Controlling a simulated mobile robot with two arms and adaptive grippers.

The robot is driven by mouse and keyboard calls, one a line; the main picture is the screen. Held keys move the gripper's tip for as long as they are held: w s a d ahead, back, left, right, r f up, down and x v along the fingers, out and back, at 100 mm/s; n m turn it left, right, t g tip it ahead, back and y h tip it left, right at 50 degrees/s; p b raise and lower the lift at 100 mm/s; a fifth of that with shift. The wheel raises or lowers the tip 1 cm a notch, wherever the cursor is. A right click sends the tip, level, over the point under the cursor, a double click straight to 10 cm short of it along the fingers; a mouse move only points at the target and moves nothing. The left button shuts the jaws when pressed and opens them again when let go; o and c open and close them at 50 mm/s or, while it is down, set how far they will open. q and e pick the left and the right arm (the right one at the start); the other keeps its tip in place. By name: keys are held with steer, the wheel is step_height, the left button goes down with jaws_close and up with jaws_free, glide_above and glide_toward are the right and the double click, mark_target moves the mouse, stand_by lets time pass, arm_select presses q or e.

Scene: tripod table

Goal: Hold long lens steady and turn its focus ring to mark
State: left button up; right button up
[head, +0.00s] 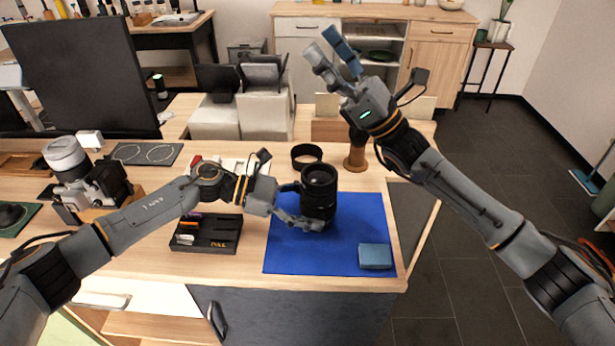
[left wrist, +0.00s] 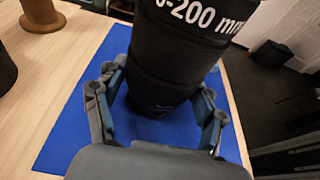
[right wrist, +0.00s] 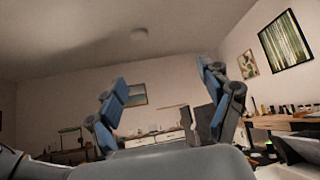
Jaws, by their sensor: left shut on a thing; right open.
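The long lens (head: 319,190) is a black cylinder standing upright on the blue mat (head: 345,247). In the left wrist view the lens (left wrist: 180,55) fills the upper middle, with white lettering ending in "-200 mm" on its side. My left gripper (head: 302,207) is shut on the lens from the left, low on its body; its fingers (left wrist: 158,105) lie on both sides of the lens. The focus mark cannot be made out. My right gripper (head: 334,58) is open and empty, raised high behind and right of the lens, fingers pointing up; the right wrist view (right wrist: 165,95) shows nothing between them.
A blue-grey cloth or box (head: 375,256) lies on the mat's front right corner. A black ring (head: 306,156) and a brown wooden spool (head: 355,155) stand behind the lens. A black pen tray (head: 207,233) and a camera with a pale lens (head: 85,180) are to the left.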

mark_target(330, 200)
steer(key=s+d+f+m+t+h, duration=0.1)
steer(key=s+f+m+t+h, duration=0.1)
steer(key=f+h, duration=0.3)
steer(key=s+d+f+m+t+h, duration=0.2)
steer(key=s+f+m+t+h, duration=0.1)
steer(key=f, duration=0.9)
steer(key=s+d+f+m+t+h, duration=0.1)
steer(key=s+f+m+t+h, duration=0.1)
steer(key=s+f+h, duration=0.3)
step_height(330, 200, down, 4)
steer(key=shift+d+r+m+t+h, duration=0.15)
steer(key=shift+m+t+h, duration=0.2)
steer(key=shift+h, duration=0.85)
steer(key=shift+w+a, duration=0.3)
steer(key=shift+w, duration=0.1)
steer(key=x, duration=1)
steer(key=shift+w+a+f, duration=0.3)
steer(key=c, duration=1.1)
steer(key=shift+c, duration=0.6)
